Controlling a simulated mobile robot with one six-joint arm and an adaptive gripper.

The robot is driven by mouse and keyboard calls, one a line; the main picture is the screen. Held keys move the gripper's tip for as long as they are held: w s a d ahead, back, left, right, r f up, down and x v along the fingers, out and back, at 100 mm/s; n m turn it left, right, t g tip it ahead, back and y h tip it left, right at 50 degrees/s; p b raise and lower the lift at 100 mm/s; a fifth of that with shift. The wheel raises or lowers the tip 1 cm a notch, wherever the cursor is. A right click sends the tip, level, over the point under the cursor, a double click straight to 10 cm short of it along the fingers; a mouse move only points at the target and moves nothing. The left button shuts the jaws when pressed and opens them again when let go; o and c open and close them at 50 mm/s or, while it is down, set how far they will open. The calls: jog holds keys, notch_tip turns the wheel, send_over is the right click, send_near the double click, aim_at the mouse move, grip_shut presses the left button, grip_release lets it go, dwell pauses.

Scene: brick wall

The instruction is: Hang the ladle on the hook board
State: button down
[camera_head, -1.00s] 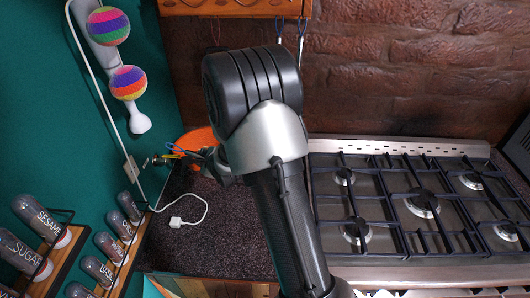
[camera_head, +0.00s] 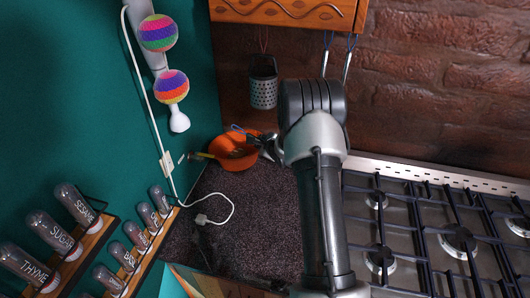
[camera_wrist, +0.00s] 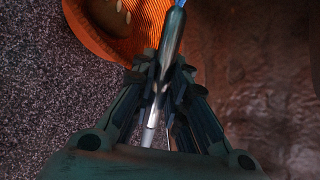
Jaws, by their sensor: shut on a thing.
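My gripper (camera_wrist: 165,85) is shut on the ladle's (camera_wrist: 172,38) slim metal handle, which has a blue loop at its far end. In the head view my gripper (camera_head: 268,146) is small and partly hidden behind my arm, beside the orange bowl. The ladle's scoop is hidden in both views. The wooden hook board (camera_head: 290,12) is on the brick wall at the top of the head view. A grey grater (camera_head: 263,88) hangs below it by a red loop. Two thin metal utensils (camera_head: 325,58) hang by blue loops further right.
The orange bowl (camera_head: 226,159) stands on the dark speckled counter (camera_head: 240,230) in the corner, with items in it. A gas stove (camera_head: 420,225) is on the right. Spice jars (camera_head: 75,200), a white cable (camera_head: 149,85) and striped balls (camera_head: 157,33) line the green left wall.

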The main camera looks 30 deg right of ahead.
jog(key=shift+f, duration=1.6)
jog(key=shift+b, duration=0.3)
